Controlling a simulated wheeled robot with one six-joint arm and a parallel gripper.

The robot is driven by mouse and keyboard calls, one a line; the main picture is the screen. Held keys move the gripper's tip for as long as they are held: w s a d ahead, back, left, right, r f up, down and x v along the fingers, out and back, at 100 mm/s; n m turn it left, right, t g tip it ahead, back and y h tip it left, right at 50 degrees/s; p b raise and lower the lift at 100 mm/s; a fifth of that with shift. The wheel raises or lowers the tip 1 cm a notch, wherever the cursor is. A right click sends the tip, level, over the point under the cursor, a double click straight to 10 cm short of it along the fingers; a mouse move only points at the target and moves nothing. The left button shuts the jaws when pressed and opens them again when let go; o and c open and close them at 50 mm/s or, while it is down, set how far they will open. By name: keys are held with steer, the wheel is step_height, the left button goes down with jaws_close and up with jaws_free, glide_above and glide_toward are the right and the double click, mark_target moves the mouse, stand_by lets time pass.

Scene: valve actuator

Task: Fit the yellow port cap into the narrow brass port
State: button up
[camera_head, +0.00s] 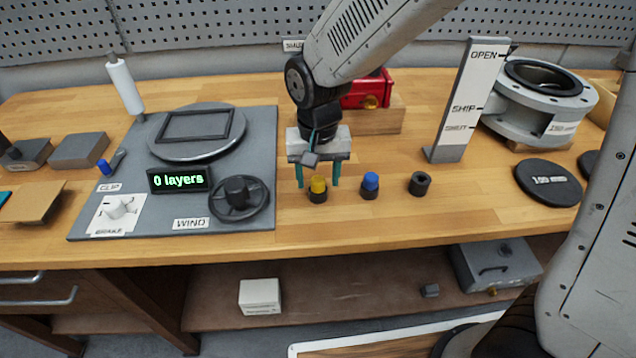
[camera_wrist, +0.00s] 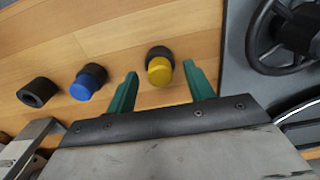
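The yellow port cap (camera_head: 318,184) has a dark base and stands upright on the bench; it also shows in the wrist view (camera_wrist: 159,71). My gripper (camera_head: 318,181) is open and points down, with one green finger on each side of the cap in the head view. In the wrist view the cap appears between and slightly beyond the fingertips (camera_wrist: 160,69), with gaps on both sides. The red actuator body (camera_head: 372,88) stands behind my gripper on a wooden block. A brass port (camera_head: 370,102) shows on its front. My wrist partly hides the body, and I cannot tell the port's width.
To the cap's right stand a blue cap (camera_head: 370,184) and a black cap (camera_head: 419,184). The grey winding board (camera_head: 255,125) with a black handwheel (camera_head: 239,197) is to the left.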

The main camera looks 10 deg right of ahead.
steer(key=c, duration=1)
